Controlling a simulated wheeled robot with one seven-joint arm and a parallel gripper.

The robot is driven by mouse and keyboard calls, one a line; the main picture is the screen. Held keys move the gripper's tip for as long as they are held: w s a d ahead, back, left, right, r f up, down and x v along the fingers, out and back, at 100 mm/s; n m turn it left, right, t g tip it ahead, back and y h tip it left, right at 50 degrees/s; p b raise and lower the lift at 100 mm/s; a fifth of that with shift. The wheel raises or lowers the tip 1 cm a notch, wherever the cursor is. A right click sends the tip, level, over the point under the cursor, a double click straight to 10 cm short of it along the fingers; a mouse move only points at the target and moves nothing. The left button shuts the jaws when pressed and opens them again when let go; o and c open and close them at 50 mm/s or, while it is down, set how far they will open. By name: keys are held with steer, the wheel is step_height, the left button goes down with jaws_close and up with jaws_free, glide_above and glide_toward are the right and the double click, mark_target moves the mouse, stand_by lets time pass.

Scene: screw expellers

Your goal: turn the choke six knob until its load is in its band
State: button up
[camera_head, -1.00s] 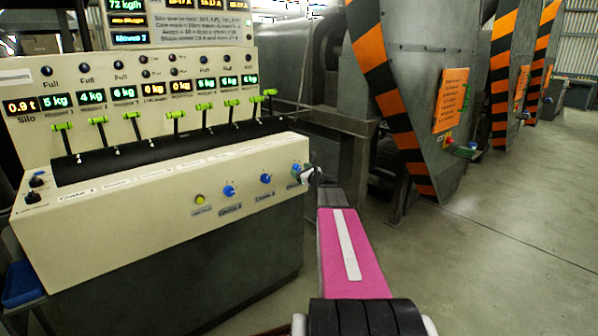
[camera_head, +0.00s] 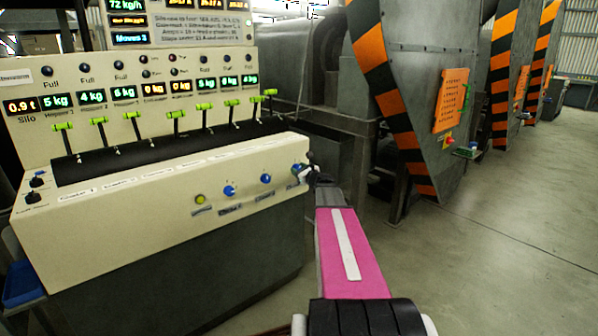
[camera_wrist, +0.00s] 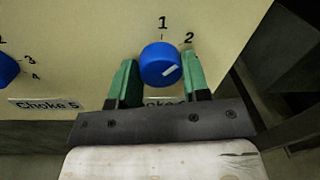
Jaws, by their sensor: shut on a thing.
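The choke six knob (camera_wrist: 160,65) is a round blue knob with a white pointer line at the right end of the cream panel. In the wrist view its line slants up and right, towards the 2 mark. My gripper (camera_wrist: 160,74) has its green fingers on either side of the knob and is shut on it. The fingers and the gripper body hide most of the knob's label. In the head view my gripper (camera_head: 307,173) is at the panel's right end. Amber readouts (camera_head: 181,4) at the top edge are cut off and too blurred to read.
The choke 5 knob (camera_wrist: 6,68) sits to the left. Green-handled levers (camera_head: 176,115) stand above. Striped machines (camera_head: 425,110) stand to the right; open floor lies in front.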

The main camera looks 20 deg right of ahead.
steer(key=n, duration=0.4)
steer(key=shift+n, duration=0.3)
steer(key=shift+f+n, duration=0.1)
steer(key=shift+n, duration=1.8)
steer(key=o, duration=0.9)
steer(key=v, duration=1.1)
steer(key=shift+w+d+f, duration=0.1)
steer(key=shift+f, duration=0.1)
